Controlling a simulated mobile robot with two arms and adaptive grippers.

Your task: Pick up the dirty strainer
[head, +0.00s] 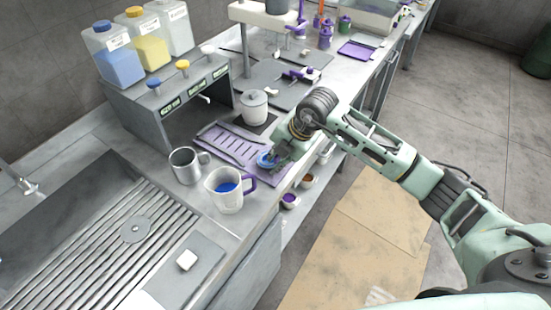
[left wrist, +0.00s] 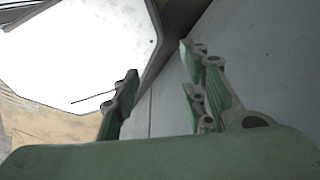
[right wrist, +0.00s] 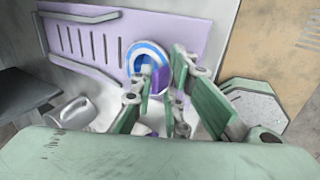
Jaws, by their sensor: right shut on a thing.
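A round blue-and-white piece, which looks like the strainer (head: 266,160), is at the front edge of the purple slotted tray (head: 222,142) in the head view. In the right wrist view its ring (right wrist: 137,52) stands in front of the tray, with a purple handle-like part between the fingers. My right gripper (head: 280,156) is shut on the strainer; it also shows in the right wrist view (right wrist: 162,82). The fingers hide part of the strainer, and I cannot tell whether it touches the tray. My left gripper (left wrist: 160,85) is open and empty, outside the head view.
A jug (head: 229,203) with blue content and a metal mug (head: 186,167) stand close left of the tray. A lidded white pot (head: 254,105) stands behind it. A grey dispenser stand (head: 178,118) is further left. Floor cardboard (head: 365,235) lies right of the counter.

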